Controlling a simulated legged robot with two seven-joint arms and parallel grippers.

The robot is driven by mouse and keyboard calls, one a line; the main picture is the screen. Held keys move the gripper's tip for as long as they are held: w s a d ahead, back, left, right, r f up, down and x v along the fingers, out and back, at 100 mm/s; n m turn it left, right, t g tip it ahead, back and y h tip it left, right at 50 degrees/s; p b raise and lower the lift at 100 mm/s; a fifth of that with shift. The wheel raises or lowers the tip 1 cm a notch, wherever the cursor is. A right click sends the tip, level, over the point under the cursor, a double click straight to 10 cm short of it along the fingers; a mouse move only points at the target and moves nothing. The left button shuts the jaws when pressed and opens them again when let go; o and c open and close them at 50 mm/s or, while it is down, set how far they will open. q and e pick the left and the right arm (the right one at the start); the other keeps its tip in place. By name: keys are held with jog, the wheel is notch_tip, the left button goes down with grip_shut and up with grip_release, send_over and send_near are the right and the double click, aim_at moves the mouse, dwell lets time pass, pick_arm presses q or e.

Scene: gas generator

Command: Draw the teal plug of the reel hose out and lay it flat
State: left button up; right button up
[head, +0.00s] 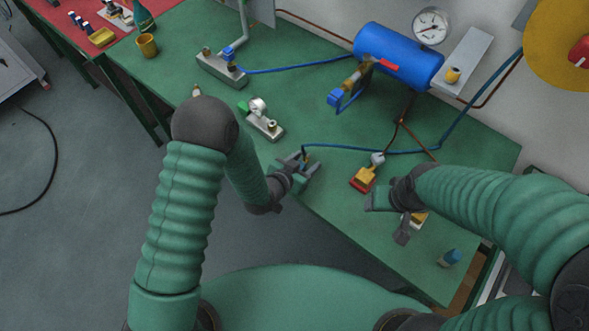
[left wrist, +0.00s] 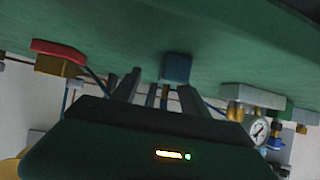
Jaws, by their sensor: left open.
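The blue reel hose (head: 375,151) runs from the yellow reel across the green table and bends down at its left end, near the table's front edge. My left gripper (head: 304,168) is open there, its fingers on either side of the small brass and blue fitting (head: 305,160) at the hose end. In the left wrist view, tilted upside down, a blue block (left wrist: 177,68) sits against the table, with a brass stem (left wrist: 164,92) between the open fingers (left wrist: 150,85). I cannot make out a teal plug clearly. My right gripper (head: 390,215) is low over the table at right; its jaw state is unclear.
A red-based brass fitting (head: 363,178) stands between my grippers; a gauge block (head: 262,120) stands behind the left one. A blue tank (head: 398,55) is at the back. A small blue-teal cylinder (head: 450,257) is at the front right.

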pick_arm(q)
jog(key=v, duration=1)
jog(key=shift+a+b, duration=0.15)
jog(key=shift+b, duration=0.25)
jog(key=p+v, duration=0.5)
jog(key=p, duration=0.2)
jog(key=shift+d, duration=0.2)
pick_arm(e)
jog(key=w+v, duration=0.1)
jog(key=v, duration=0.5)
jog(key=shift+a+r, duration=0.2)
jog(key=shift+r, duration=0.25)
jog(key=shift+a, duration=0.1)
jog(key=shift+w, duration=0.1)
